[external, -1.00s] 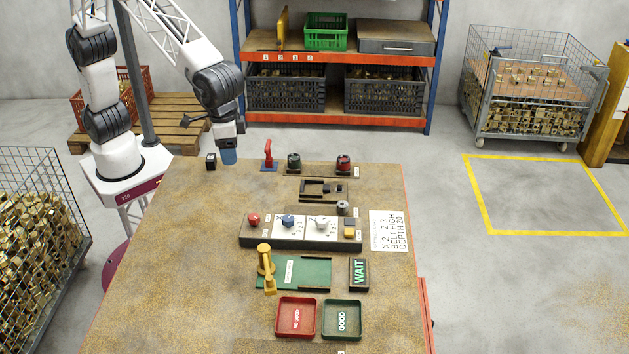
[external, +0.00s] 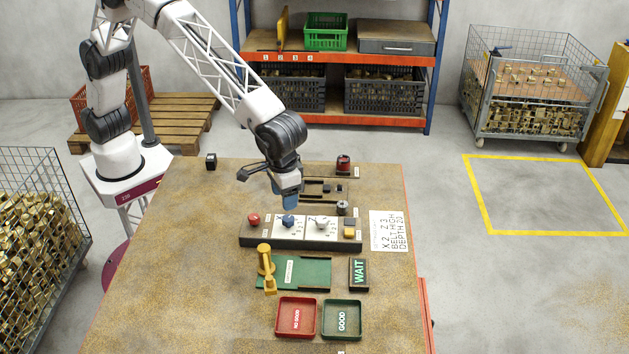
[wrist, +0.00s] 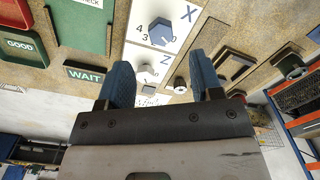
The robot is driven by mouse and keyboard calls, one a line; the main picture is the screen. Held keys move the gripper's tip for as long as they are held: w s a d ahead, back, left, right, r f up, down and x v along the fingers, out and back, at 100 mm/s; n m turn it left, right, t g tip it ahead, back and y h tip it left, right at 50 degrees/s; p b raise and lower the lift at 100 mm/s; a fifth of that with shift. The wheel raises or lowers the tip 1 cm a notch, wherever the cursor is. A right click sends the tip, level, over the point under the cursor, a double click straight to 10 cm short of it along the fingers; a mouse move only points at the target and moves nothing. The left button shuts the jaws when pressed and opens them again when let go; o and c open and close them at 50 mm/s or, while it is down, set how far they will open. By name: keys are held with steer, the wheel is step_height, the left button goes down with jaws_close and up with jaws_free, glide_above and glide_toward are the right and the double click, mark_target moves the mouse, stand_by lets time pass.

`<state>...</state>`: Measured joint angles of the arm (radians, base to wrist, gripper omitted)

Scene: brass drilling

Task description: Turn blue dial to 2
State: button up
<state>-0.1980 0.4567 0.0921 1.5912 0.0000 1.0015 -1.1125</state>
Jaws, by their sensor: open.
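The blue dial (external: 289,221) sits on a white plate on the dark control panel, left of a white dial (external: 321,223). In the wrist view the blue dial (wrist: 161,31) is a hexagonal knob beside a blue X, with the numbers 3 and 4 visible near it. The white dial (wrist: 145,73) beside a Z also shows there. My gripper (external: 288,205) is just above and behind the blue dial in the external view. In the wrist view its two blue fingers (wrist: 163,80) are apart with nothing held between them. The dial's exact setting is too small to read.
A red knob (external: 254,219) and a yellow button (external: 349,233) flank the dials on the panel. A yellow lever (external: 265,262), a WAIT sign (external: 359,274) and red and green trays (external: 342,319) stand in front.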

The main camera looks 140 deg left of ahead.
mark_target(286, 219)
steer(key=shift+f, duration=0.15)
steer(key=shift+f, duration=3.75)
steer(key=c, duration=0.9)
